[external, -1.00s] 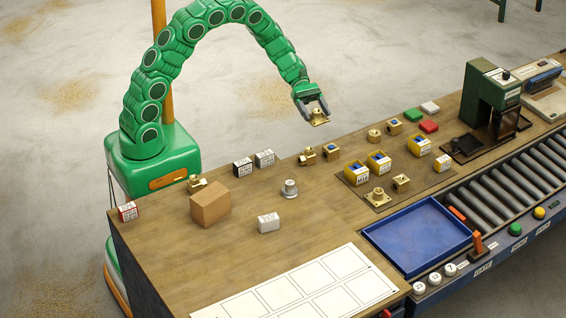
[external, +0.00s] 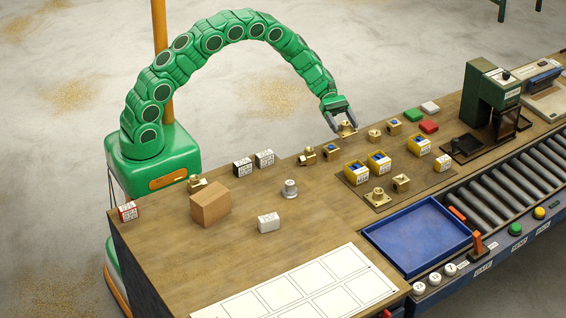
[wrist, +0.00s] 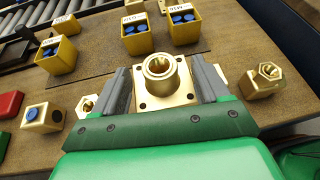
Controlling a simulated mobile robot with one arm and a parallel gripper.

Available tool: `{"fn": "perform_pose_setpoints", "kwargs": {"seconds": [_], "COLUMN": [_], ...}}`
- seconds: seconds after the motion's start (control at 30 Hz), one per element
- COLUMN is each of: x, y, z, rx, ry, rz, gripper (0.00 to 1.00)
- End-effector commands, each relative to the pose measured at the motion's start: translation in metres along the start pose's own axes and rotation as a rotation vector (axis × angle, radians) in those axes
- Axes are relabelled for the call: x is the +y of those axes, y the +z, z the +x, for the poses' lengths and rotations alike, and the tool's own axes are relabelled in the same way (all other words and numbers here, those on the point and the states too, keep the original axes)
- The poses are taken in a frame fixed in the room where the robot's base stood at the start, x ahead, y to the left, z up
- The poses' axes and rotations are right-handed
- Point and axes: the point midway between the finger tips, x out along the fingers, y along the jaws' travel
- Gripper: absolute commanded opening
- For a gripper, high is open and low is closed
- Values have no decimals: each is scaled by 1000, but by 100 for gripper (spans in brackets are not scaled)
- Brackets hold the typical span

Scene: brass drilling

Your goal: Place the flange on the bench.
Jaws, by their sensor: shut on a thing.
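The brass flange (wrist: 161,82) has a square base with corner holes and a round hollow boss. My gripper (external: 346,125) is shut on it, with grey fingers on both sides of its base in the wrist view. In the external view the flange (external: 347,130) is at the bench's back edge, between brass fittings; I cannot tell whether it touches the wood. The wooden bench (external: 330,215) runs across the view. A second, similar brass flange (external: 378,197) stands on a dark mat near the blue tray.
Brass blocks with blue inserts (external: 331,152) (external: 394,126) and a brass fitting (external: 374,135) stand close by. Yellow bins (external: 379,161) are in front. A blue tray (external: 418,237), cardboard box (external: 210,204) and green machine (external: 490,98) are farther off. The bench's left-middle has bare wood.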

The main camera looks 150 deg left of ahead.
Motion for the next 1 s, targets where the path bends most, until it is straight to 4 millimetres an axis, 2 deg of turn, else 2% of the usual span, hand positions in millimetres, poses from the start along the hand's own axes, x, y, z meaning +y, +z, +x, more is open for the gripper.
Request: {"fn": "perform_pose_setpoints", "kwargs": {"seconds": [0.4,0.77,1.0], "x": [27,33,35], "y": [-26,-33,-57], "z": [22,28,38], "rx": [-1,-1,-1], "ry": [0,-1,0], "rz": [0,-2,-3], "gripper": [0,0,0]}}
